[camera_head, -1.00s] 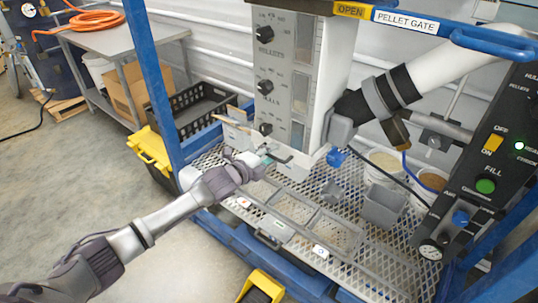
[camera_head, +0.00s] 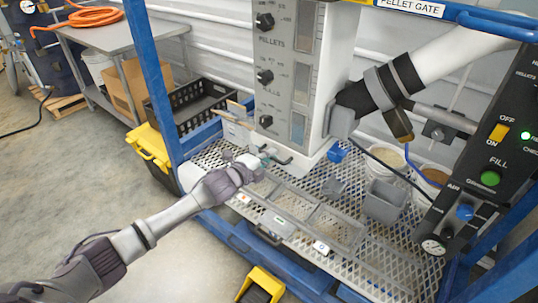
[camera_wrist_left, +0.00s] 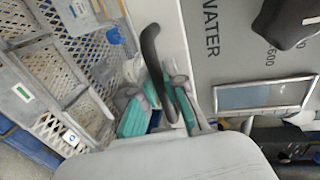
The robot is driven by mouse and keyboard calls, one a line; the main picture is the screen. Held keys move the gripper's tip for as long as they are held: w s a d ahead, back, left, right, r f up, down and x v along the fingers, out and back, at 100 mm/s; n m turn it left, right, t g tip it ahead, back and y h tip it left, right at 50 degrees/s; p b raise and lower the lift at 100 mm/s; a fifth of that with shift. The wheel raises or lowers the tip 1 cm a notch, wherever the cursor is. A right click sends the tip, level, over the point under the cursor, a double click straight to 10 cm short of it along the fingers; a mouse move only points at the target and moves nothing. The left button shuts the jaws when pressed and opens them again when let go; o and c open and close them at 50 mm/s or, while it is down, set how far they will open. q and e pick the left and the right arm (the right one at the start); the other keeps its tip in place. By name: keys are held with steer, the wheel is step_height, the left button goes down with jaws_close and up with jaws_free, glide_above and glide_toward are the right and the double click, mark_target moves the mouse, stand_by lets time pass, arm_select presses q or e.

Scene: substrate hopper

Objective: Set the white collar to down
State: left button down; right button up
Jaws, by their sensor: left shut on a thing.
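The white collar (camera_head: 309,167) is at the foot of the grey panelled tower, just above the mesh deck. A black curved handle (camera_head: 283,159) sticks out from its front left. In the left wrist view the handle (camera_wrist_left: 151,48) runs down between the teal finger pads. My left gripper (camera_head: 262,163) comes in from the left and is shut on this handle, in front of the tower; it also shows in the left wrist view (camera_wrist_left: 160,108). My right gripper is not in view.
The mesh deck (camera_head: 375,265) holds a framed tray (camera_head: 300,216) and a grey cup (camera_head: 384,203). A blue frame post (camera_head: 150,75) stands left of the tower. Buckets (camera_head: 385,163) and a control panel (camera_head: 490,165) are at the right.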

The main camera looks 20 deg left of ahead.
arm_select(q)
steer(key=shift+s+f, duration=0.1)
steer(key=shift+f, duration=0.25)
steer(key=c, duration=1.3)
jaws_free()
steer(key=shift+o, duration=0.5)
steer(key=shift+r, duration=0.1)
steer(key=v, duration=1.2)
